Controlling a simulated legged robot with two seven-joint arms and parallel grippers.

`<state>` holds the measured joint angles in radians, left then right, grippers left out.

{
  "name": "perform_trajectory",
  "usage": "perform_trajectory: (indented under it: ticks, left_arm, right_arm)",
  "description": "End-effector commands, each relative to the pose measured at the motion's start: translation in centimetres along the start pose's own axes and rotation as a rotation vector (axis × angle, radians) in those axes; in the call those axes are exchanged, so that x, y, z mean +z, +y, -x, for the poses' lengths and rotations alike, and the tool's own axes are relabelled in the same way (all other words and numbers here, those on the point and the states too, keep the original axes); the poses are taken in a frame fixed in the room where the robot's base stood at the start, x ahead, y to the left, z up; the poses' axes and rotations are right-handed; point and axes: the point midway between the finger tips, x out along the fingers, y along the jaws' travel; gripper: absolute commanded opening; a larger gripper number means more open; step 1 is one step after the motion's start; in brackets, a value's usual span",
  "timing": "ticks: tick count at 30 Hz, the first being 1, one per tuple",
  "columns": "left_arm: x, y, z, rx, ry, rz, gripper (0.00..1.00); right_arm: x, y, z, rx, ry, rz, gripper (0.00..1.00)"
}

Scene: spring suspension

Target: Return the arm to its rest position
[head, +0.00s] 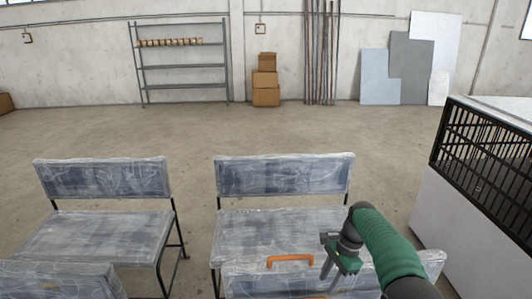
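My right arm, with a green sleeve, comes in from the lower right. Its gripper (332,272) points down over the top edge of the near right chair back (240,284). The fingers are small and partly hidden by the gripper's body, so I cannot tell whether they are apart. An orange handle-like piece (290,258) shows just left of the gripper, apart from it. My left arm and gripper are not in view.
Plastic-wrapped chairs stand in front: a left one (100,178), a right one (285,174) and a near left back (60,280). A white crate with black bars (485,160) stands at right. Shelving (180,67) and cardboard boxes (265,97) stand far off. The floor between is clear.

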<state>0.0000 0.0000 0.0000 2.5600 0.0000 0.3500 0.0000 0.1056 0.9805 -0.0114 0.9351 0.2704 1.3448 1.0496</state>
Motion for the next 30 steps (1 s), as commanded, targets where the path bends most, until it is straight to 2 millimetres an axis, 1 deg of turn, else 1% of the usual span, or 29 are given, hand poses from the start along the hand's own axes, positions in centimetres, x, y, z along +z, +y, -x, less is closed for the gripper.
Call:
perform_trajectory:
  ticks: [1,5,8,11,14,15,17,18,21,22,25,27,30]
  left_arm:
    - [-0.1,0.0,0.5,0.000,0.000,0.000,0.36]
    - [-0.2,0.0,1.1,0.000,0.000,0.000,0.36]
    - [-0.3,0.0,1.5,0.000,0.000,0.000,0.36]
    - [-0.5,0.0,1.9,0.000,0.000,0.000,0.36]
    - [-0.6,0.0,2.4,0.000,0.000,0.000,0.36]
    - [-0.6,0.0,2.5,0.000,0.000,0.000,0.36]
    - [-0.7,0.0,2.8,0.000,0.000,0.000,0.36]
    - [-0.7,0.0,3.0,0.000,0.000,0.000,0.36]
    - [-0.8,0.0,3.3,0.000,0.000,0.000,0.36]
    - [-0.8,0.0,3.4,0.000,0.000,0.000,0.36]
    - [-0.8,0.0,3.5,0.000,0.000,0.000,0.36]
    - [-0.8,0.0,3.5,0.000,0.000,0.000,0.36]
    - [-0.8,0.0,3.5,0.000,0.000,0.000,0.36]
  right_arm:
    - [0.6,0.8,0.9,-0.007,0.025,0.061,0.38]
    - [1.8,3.4,1.9,-0.022,0.100,0.246,0.38]
    - [2.8,6.1,2.4,-0.025,0.158,0.395,0.38]
    - [4.0,9.2,2.8,-0.022,0.216,0.552,0.38]
    - [5.3,12.7,2.9,-0.013,0.273,0.716,0.38]
    - [5.8,14.2,2.8,-0.009,0.296,0.783,0.38]
    - [6.6,16.6,2.7,0.000,0.328,0.885,0.38]
    - [7.1,18.1,2.5,0.005,0.350,0.952,0.38]
    - [8.3,21.6,2.0,0.020,0.393,1.098,0.38]
    - [8.6,22.5,1.8,0.024,0.403,1.134,0.38]
    - [9.2,24.4,1.3,0.033,0.426,1.219,0.38]
    - [9.3,25.1,1.1,0.037,0.434,1.247,0.38]
    - [9.4,25.3,1.0,0.038,0.436,1.258,0.38]
